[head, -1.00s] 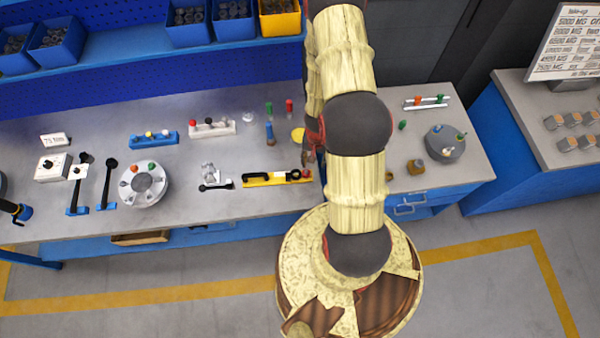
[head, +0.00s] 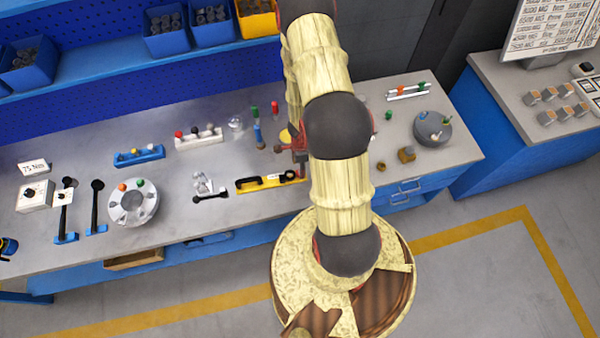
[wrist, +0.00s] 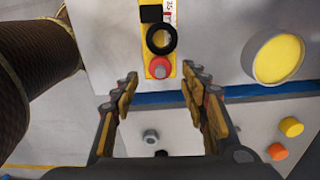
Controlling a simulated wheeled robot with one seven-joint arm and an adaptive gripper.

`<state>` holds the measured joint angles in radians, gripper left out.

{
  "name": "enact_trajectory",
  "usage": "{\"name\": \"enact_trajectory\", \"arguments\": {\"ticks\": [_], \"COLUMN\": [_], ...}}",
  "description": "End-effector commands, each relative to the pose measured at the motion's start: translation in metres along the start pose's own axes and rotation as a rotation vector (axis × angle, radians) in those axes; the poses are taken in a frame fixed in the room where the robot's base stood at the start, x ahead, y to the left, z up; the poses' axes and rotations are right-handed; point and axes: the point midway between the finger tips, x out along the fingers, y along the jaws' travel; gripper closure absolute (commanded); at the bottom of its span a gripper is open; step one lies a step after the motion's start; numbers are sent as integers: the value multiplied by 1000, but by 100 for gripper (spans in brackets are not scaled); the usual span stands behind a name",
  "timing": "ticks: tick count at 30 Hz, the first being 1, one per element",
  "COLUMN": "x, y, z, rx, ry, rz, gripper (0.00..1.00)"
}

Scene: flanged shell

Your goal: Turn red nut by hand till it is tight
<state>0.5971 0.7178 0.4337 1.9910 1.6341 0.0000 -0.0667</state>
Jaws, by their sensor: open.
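My gripper (wrist: 160,82) is open and empty in the wrist view, its fingers pointing towards a yellow bar-shaped tool (wrist: 172,12). A red round knob (wrist: 159,67) sits at the tool's end, between and a little beyond the fingertips, below a black ring (wrist: 161,38). I cannot tell if this knob is the red nut. In the head view the yellow tool (head: 258,185) lies beside my gripper, which is mostly hidden by my arm. A flanged grey shell (head: 133,208) with orange and green caps stands on the left; another grey round body (head: 432,130) stands on the right.
The bench (head: 235,160) also holds a white block with coloured knobs (head: 198,137), a blue block (head: 139,155), a red upright piece (head: 274,108) and black-handled tools (head: 96,205). A yellow disc (wrist: 279,60) is right of my fingers. Blue bins (head: 165,35) line the back.

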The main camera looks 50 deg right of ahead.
Motion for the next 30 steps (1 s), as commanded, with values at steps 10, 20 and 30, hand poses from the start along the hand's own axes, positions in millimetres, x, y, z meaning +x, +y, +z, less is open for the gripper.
{"name": "enact_trajectory", "arguments": {"ticks": [10,20,30], "x": [39,41,41], "y": [0,0,0], "z": [0,0,0], "rx": [-1,-2,-2], "ry": [0,0,0], "rz": [-1,-1,-1], "gripper": [55,55,75]}}
